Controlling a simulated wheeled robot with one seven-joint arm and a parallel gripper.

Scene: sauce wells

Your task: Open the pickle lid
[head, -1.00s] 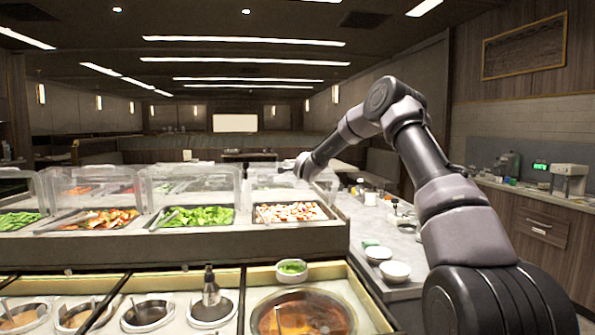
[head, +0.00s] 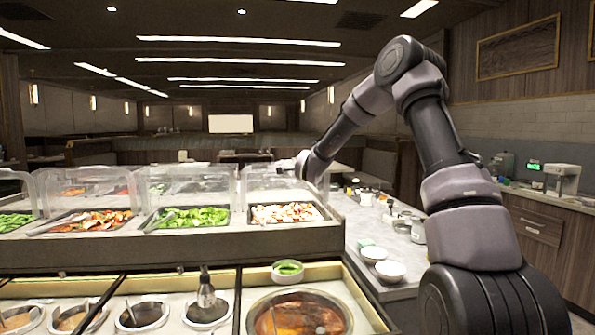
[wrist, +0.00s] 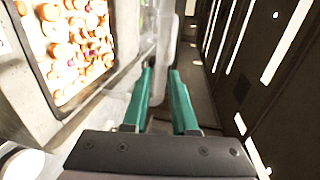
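The pan of pale slices with red and orange bits (head: 288,213) is at the right end of the raised row, with a clear lid (head: 262,180) above and behind it. No label shows which pan holds pickles. My gripper (head: 303,166) is at this lid's right side, small in the head view. In the wrist view, its two teal fingers (wrist: 161,72) stand apart, with a pale, see-through upright part of the lid (wrist: 168,40) between and beyond their tips. I cannot tell whether the fingers touch it. The slices (wrist: 77,42) show at upper left.
More lidded pans, including one of green vegetables (head: 195,216), stand to the left. White bowls (head: 389,271) and jars occupy the right counter.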

